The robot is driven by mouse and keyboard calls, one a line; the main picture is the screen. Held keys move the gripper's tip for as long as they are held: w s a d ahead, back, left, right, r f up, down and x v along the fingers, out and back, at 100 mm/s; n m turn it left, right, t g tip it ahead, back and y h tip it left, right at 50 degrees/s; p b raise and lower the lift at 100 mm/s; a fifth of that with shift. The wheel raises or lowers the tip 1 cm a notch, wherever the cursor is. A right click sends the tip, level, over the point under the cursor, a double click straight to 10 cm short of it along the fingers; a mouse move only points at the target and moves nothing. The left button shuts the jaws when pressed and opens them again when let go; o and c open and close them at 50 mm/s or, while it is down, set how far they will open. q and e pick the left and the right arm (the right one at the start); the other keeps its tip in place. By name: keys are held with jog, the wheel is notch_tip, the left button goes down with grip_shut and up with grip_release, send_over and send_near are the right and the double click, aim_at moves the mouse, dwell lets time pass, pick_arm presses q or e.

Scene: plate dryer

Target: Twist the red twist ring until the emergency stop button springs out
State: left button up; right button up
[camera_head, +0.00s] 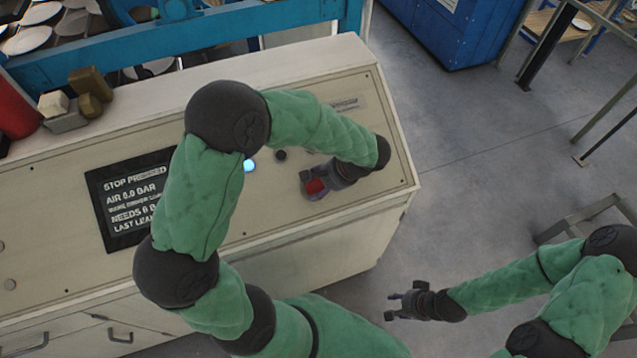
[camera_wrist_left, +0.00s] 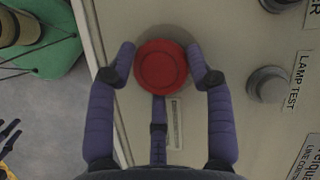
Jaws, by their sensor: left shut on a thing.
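The red twist ring of the emergency stop button (camera_wrist_left: 161,67) sits on the cream console (camera_head: 60,215). In the head view the red ring (camera_head: 316,187) shows partly beside my left gripper (camera_head: 311,187). In the wrist view my left gripper (camera_wrist_left: 163,75) has its fingers on both sides of the red ring, shut on it. A third finger lies below the ring. Whether the button is in or out cannot be told. My right gripper (camera_head: 403,300) is over the grey floor, away from the console, with its fingers apart and nothing in them.
A dark display (camera_head: 125,195) on the console reads "STOP PRESSED". A lit blue-white button (camera_head: 249,165) and a dark knob (camera_head: 281,155) are near my left gripper. A grey button (camera_wrist_left: 268,85) is labelled LAMP TEST. A red cylinder (camera_head: 14,108) stands at the far left.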

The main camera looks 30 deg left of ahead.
pick_arm(q)
jog(key=shift+w+m, duration=0.1)
jog(key=shift+m, duration=0.4)
jog(key=o, duration=1.2)
jog(key=shift+c, duration=0.2)
jog(key=s+v, duration=0.1)
jog(key=v, duration=1.1)
jog(key=shift+w+d, duration=0.2)
jog(key=shift+w, duration=0.2)
jog(key=shift+f, duration=0.15)
